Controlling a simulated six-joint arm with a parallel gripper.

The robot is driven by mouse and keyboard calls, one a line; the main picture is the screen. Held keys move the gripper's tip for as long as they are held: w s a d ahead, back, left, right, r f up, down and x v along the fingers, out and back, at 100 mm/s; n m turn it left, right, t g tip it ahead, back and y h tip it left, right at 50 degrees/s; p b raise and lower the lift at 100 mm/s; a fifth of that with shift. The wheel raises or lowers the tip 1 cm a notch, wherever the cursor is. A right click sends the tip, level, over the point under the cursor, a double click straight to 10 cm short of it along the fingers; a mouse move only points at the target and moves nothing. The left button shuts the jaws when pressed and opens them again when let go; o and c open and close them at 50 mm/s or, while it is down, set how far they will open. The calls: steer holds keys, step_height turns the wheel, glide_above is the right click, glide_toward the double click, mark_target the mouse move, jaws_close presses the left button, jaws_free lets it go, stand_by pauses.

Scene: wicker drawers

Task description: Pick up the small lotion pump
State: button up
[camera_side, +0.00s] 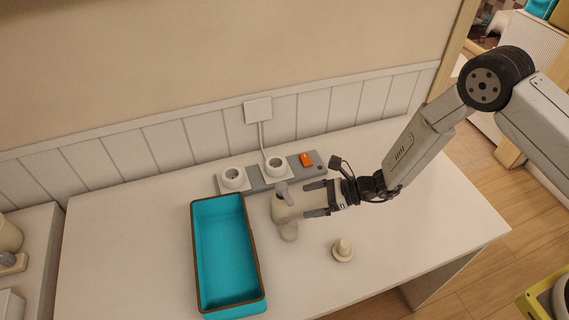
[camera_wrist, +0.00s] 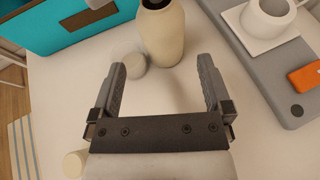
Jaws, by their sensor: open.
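The small lotion pump (camera_side: 281,210) is a cream bottle with a grey pump head, upright on the white table just right of the teal bin. In the wrist view the bottle (camera_wrist: 163,40) is at the top, between the lines of the two fingers and a little beyond their tips; its pump head is mostly cut off. My gripper (camera_side: 316,199) is open and empty, low over the table on the bottle's right, its fingers pointing toward it. The gripper also shows in the wrist view (camera_wrist: 162,65), with bare table between the fingers.
A small pale round object (camera_side: 289,232) stands close beside the bottle. A cream knob-like piece (camera_side: 342,250) stands nearer the front. The teal bin (camera_side: 262,270) is left of the bottle. A grey power strip (camera_side: 255,180) with an orange switch lies behind. The table's right side is clear.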

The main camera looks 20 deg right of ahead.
mark_target(282, 205)
steer(key=shift+x, duration=1.4)
steer(key=shift+w, duration=0.1)
steer(key=shift+x, duration=2.55)
steer(key=c, duration=1.3)
